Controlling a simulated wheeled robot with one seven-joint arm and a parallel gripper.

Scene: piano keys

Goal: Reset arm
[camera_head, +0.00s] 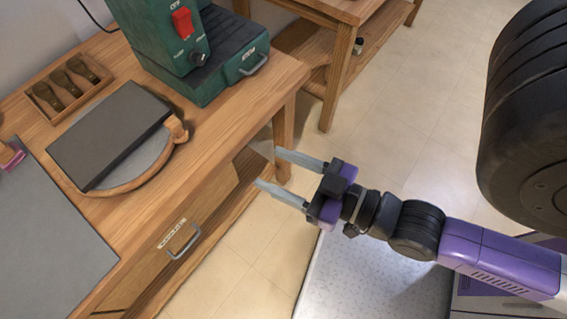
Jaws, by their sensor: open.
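My gripper (279,171) is at the middle of the picture, with its two grey fingers spread apart and nothing between them. It points left toward the wooden workbench (222,131) and is beside the bench's right end, over the floor. In the picture the upper finger's tip overlaps the bench's leg area; I cannot tell whether they touch. My purple and black arm stretches from the gripper to the lower right. No piano keys can be made out for certain.
On the bench are a green machine with a red switch (182,22), a dark slab (110,135) on a round wooden-rimmed board, a small tool rack (68,90) and a grey mat (45,240). A drawer handle (184,242) sticks out in front. Tiled floor (390,130) is open behind my arm.

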